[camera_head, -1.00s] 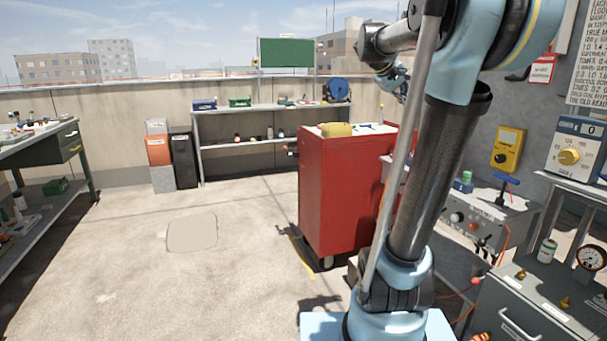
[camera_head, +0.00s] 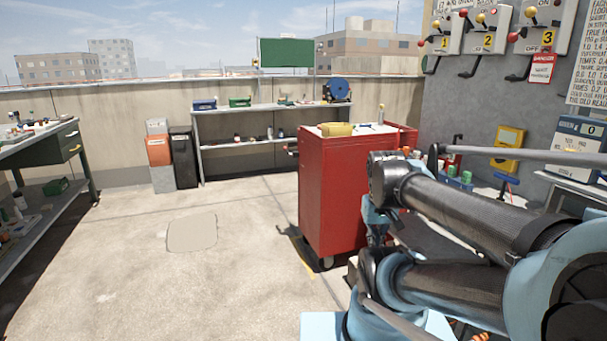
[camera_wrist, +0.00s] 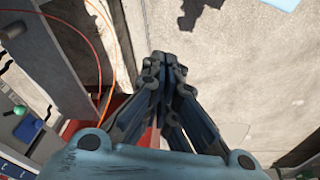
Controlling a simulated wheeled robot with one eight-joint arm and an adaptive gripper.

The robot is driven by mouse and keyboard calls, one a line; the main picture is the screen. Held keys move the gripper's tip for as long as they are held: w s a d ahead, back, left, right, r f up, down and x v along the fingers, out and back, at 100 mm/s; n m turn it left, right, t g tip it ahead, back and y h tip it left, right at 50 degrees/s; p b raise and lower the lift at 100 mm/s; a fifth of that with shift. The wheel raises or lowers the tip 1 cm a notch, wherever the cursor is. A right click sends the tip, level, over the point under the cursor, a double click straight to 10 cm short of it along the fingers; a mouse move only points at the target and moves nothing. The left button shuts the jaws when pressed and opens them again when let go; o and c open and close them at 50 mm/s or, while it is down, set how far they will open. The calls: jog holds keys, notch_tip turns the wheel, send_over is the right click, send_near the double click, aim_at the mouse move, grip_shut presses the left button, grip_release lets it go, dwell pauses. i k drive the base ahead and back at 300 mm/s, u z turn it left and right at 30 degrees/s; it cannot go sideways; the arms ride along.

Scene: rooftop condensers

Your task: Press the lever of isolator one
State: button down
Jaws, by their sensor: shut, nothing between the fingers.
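Isolator one (camera_head: 441,40) is a light grey box with a yellow "1" label, high on the grey wall at the upper right of the head view. A red knob (camera_head: 421,43) sticks out at its left, and a black handle (camera_head: 431,66) slants down below it. I cannot tell which of these is its lever. My gripper (camera_wrist: 165,60) is shut and empty in the wrist view, its fingers together over the pale floor. In the head view my arm is folded low, well below and apart from the isolator. The isolator is not in the wrist view.
Isolators two (camera_head: 487,40) and three (camera_head: 546,38) hang to the right; a red-and-white tag (camera_head: 541,68) hangs below three. A red tool cabinet (camera_head: 340,190) stands left of my arm. An orange cable (camera_wrist: 98,50) runs near my gripper.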

aim_at(421, 43)
jog(key=k, duration=1.3)
jog(key=u, duration=0.6)
jog(key=i, duration=2.35)
jog(key=z, duration=0.7)
